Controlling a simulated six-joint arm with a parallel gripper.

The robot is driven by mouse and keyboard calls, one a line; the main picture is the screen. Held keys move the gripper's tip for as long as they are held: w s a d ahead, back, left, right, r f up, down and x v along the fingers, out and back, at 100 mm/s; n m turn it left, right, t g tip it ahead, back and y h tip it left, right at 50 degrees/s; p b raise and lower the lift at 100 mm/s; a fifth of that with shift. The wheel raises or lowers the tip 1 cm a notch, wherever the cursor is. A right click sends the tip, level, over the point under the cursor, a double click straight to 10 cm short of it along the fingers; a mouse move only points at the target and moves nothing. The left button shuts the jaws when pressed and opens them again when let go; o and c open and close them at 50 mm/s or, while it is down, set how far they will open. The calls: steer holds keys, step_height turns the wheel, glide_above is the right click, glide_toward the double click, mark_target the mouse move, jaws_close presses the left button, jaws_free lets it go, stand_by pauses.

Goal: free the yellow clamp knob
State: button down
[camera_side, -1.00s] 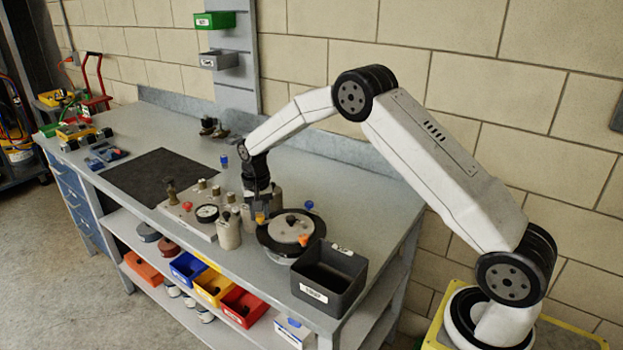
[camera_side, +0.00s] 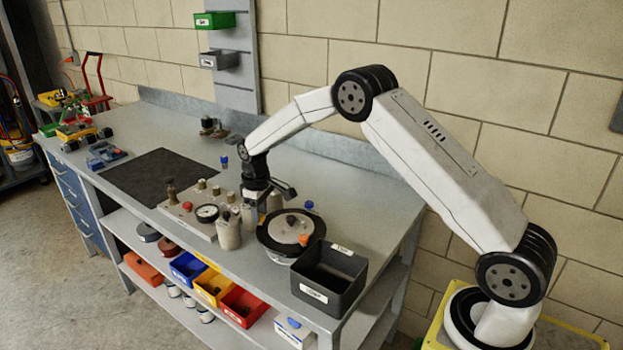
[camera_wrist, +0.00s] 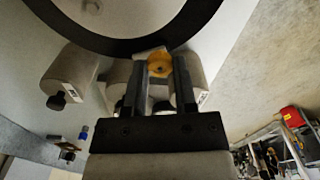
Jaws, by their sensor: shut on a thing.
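The yellow clamp knob (camera_wrist: 159,64) sits between my two fingertips in the wrist view, at the edge of the black rim of the round vessel (camera_wrist: 95,45). My gripper (camera_wrist: 157,70) is shut on the knob, with a finger on each side. In the side view my gripper (camera_side: 262,212) points down at the left edge of the vessel (camera_side: 288,229), and the knob is mostly hidden there. An orange knob (camera_side: 303,239) and a blue knob (camera_side: 308,205) stand at other points around the rim.
Pale cylinders (camera_side: 229,230) stand close to the left of the vessel. A plate with a gauge (camera_side: 207,213) lies further left. A dark open bin (camera_side: 329,279) stands at the front right. The black mat (camera_side: 160,176) is clear.

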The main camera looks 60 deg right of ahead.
steer(key=shift+n, duration=0.6)
steer(key=shift+c, duration=2)
jaws_free()
steer(key=shift+r, duration=0.15)
steer(key=shift+r, duration=3.8)
steer(key=shift+s, duration=0.1)
